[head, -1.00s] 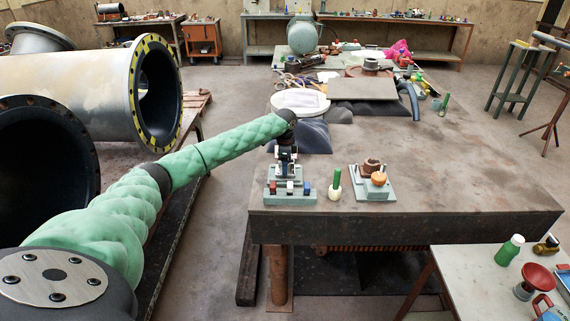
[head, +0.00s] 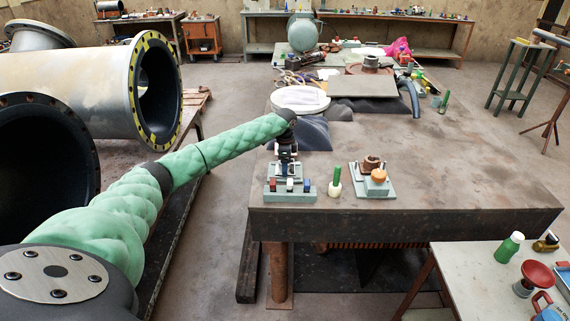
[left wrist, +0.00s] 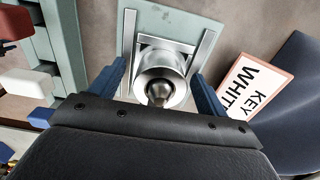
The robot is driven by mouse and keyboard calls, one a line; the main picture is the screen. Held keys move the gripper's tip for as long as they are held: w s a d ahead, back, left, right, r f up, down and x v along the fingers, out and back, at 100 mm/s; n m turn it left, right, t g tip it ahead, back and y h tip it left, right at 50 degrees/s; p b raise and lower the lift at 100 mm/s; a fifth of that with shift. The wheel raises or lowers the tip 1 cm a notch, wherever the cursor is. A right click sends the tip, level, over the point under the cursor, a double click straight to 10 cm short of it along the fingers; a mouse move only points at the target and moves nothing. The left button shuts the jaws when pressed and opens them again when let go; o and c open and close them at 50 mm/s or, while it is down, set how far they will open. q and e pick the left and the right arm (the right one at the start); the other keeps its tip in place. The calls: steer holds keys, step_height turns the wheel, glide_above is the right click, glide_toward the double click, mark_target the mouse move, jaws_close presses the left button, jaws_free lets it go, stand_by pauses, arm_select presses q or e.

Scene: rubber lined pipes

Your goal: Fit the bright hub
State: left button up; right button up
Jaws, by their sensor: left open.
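A bright, shiny metal hub (left wrist: 162,78) with a rounded dark-grey centre shows in the left wrist view. It sits in a metal bracket with rails on a pale green plate (left wrist: 152,20). My left gripper (left wrist: 158,72) is open, with one blue finger on each side of the hub; I cannot tell whether they touch it. In the head view my left gripper (head: 286,157) points down over the green stand at the table's near left corner and hides much of the hub's place. My right gripper is not in view.
A green block with coloured pegs (head: 290,194) stands in front of my left gripper. A green-topped bottle (head: 335,182) and a plate with a brown ring and orange knob (head: 375,182) stand to its right. A lettered card (left wrist: 252,86) lies beside the hub. The table's right half is clear.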

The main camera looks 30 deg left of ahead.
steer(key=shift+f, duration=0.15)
arm_select(q)
steer(key=shift+f, duration=0.1)
steer(key=shift+r+b, duration=0.3)
steer(key=shift+r, duration=0.4)
step_height(320, 180, up, 2)
steer(key=shift+r+b, duration=0.1)
steer(key=shift+b, duration=0.35)
steer(key=shift+r+b, duration=0.65)
steer(key=shift+r, duration=1.55)
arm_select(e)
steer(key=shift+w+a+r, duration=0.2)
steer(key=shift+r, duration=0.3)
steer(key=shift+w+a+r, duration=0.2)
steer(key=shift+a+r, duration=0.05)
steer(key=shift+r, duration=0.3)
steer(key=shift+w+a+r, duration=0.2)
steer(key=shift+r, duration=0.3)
